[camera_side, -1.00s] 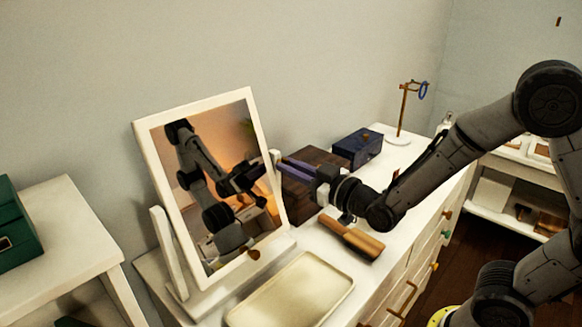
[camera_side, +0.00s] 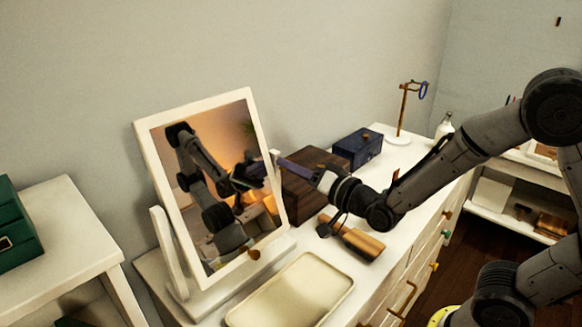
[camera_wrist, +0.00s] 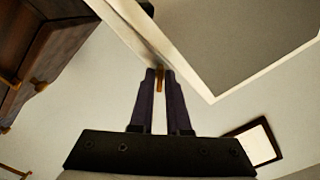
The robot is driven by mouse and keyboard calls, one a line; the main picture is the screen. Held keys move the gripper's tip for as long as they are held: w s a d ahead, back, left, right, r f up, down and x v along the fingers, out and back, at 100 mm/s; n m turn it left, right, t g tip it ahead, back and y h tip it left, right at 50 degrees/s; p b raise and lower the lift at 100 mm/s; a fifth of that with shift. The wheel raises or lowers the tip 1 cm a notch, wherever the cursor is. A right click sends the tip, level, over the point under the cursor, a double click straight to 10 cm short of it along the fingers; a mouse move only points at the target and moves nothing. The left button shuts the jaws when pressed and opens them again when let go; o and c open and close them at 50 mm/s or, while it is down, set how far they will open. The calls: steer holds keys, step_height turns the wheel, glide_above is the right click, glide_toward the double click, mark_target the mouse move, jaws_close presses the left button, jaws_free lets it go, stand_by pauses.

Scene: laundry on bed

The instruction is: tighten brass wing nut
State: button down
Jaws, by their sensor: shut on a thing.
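The brass wing nut (camera_wrist: 160,78) shows in the wrist view as a small brass piece between my fingertips, beside the white mirror frame. My gripper (camera_wrist: 160,74) is shut on it, with one purple finger on either side. In the side view my gripper (camera_side: 280,161) reaches left to the upper end of the mirror's right support post (camera_side: 275,157); the nut there is hidden by the fingers. The tilting mirror (camera_side: 143,128) has a white frame and stands on the white dresser, leaning back. How far the nut is turned cannot be told.
A brown wooden box (camera_side: 300,195) stands close behind my fingers, with a blue box (camera_side: 358,147) further back. A wooden brush (camera_side: 362,243) and a cream tray (camera_side: 235,318) lie on the dresser in front. A jewellery stand (camera_side: 403,108) is at the far end.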

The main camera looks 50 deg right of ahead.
steer(key=m, duration=0.8)
steer(key=shift+m, duration=0.4)
stand_by(0.4)
steer(key=c, duration=1)
jaws_free()
steer(key=shift+s, duration=0.1)
steer(key=s, duration=1.3)
steer(key=shift+s, duration=0.35)
